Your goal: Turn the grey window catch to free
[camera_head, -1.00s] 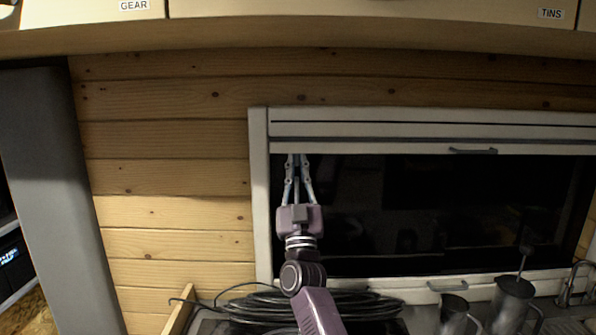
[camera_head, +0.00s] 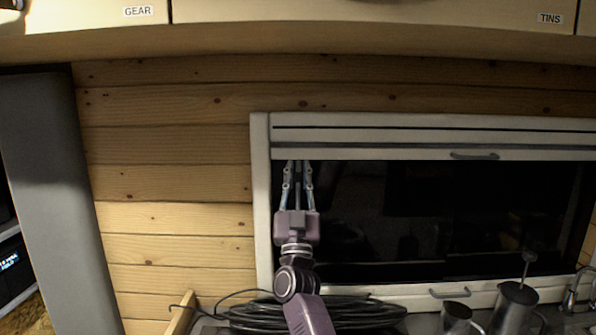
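The window (camera_head: 400,220) has a white frame and dark glass. A grey bar-shaped catch or handle (camera_head: 450,293) lies about level on its lower rail. A similar grey bar (camera_head: 474,156) is on the white rail at the top. I cannot tell which of them is the catch. My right gripper (camera_head: 298,165) points up at the window's upper left corner, just below the top rail. Its two fingers stand apart with a narrow gap. It is well left of both grey bars. I cannot tell whether its tips touch the rail. My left gripper is not in view.
A coil of black cable (camera_head: 345,311) lies on the counter below the window. A grey jug with a plunger (camera_head: 513,308), a mug (camera_head: 458,318) and a tap (camera_head: 577,285) are at the lower right. Overhead cupboards (camera_head: 350,14) run along the top.

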